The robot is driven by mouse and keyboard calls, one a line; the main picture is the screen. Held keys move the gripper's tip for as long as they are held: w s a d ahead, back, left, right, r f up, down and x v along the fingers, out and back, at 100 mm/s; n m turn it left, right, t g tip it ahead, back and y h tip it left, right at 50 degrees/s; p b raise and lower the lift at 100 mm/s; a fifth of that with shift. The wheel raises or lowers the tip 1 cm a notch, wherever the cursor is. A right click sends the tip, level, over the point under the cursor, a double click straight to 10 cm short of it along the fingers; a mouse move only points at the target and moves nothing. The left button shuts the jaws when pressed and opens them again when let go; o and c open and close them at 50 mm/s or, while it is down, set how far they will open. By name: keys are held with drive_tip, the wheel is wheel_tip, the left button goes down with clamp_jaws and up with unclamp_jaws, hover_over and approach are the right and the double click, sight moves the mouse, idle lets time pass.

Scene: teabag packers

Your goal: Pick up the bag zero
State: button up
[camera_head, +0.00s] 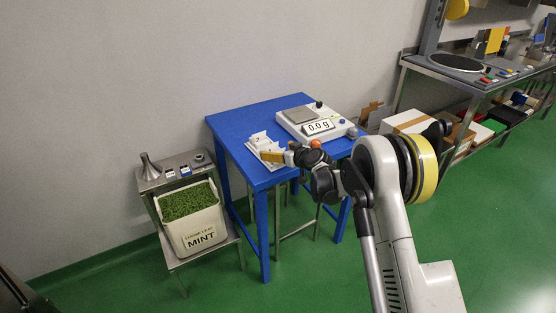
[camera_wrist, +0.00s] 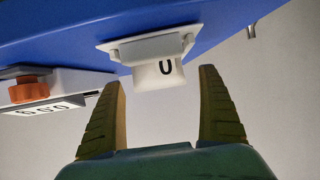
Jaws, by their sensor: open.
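The bag zero (camera_wrist: 158,77) is a small white bag marked "0", seen in the wrist view. It sits in a white holder (camera_wrist: 118,52) on the blue table. My gripper (camera_wrist: 161,88) is open, with one yellow finger to the left of the bag and one to the right. In the head view my gripper (camera_head: 276,155) is at the front of the white holder (camera_head: 251,149). I cannot clearly make out the bag zero there.
A scale (camera_head: 316,124) reading 0.0 g stands right of the holder on the blue table (camera_head: 232,119). A mint bin (camera_head: 193,233) is on a metal stand to the left. Shelving (camera_head: 470,82) with boxes is at the right. Green floor is clear in front.

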drive_tip(key=shift+r, duration=0.1)
drive_tip(key=shift+c, duration=0.6)
drive_tip(key=c, duration=0.7)
drive_tip(key=shift+o, duration=0.2)
